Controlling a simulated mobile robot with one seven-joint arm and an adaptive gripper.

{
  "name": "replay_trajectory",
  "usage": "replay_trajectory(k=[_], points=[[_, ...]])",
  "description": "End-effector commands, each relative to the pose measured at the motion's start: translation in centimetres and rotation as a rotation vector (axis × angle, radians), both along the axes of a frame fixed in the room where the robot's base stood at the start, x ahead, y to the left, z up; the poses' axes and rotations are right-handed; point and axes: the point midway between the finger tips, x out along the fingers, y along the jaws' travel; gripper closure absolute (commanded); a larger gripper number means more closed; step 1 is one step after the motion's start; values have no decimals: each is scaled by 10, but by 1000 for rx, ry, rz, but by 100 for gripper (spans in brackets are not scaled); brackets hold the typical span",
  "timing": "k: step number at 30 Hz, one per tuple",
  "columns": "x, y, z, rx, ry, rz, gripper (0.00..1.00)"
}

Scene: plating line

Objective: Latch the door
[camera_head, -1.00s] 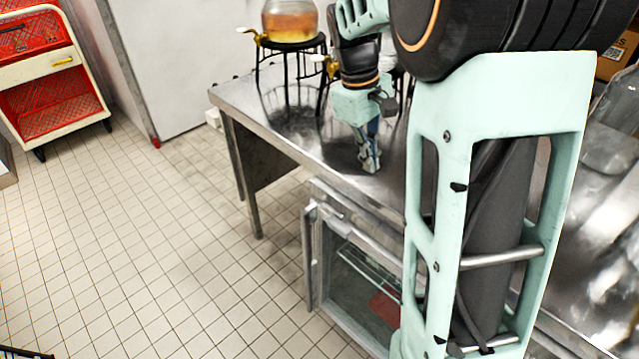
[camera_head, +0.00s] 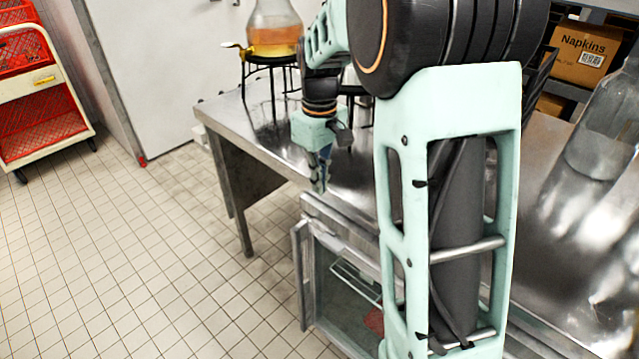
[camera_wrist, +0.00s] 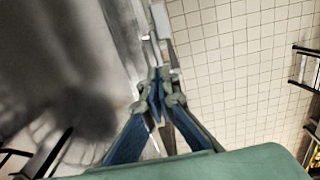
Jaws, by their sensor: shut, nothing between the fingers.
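An under-counter cabinet (camera_head: 345,228) with a pale metal frame sits below the steel table. Its door (camera_head: 300,278) stands ajar at the left side, seen nearly edge-on. A wire shelf and something red show inside. I cannot make out a latch. My gripper (camera_head: 320,186) points down near the table's front edge, above the cabinet top and apart from the door. In the wrist view my gripper (camera_wrist: 159,78) has its fingertips together and holds nothing. A pale metal strip lies just beyond the tips there. My arm hides the cabinet's right part.
The steel table (camera_head: 235,115) bears a glass vessel of amber liquid (camera_head: 273,35) on a black stand and a large clear bottle (camera_head: 600,130) at right. A red-and-cream cart (camera_head: 42,110) stands far left. A napkin box (camera_head: 583,50) is at back right. The tiled floor left is clear.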

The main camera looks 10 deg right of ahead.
Motion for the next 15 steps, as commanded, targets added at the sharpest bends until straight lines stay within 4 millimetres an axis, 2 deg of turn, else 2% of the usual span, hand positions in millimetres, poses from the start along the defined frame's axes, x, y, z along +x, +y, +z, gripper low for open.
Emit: replay_trajectory(k=[1,6,15], points=[[-1,0,-14,-1,4,0,100],[-1,0,-51,-1,5,-1,100],[-1,0,-98,0,4,1,100]])
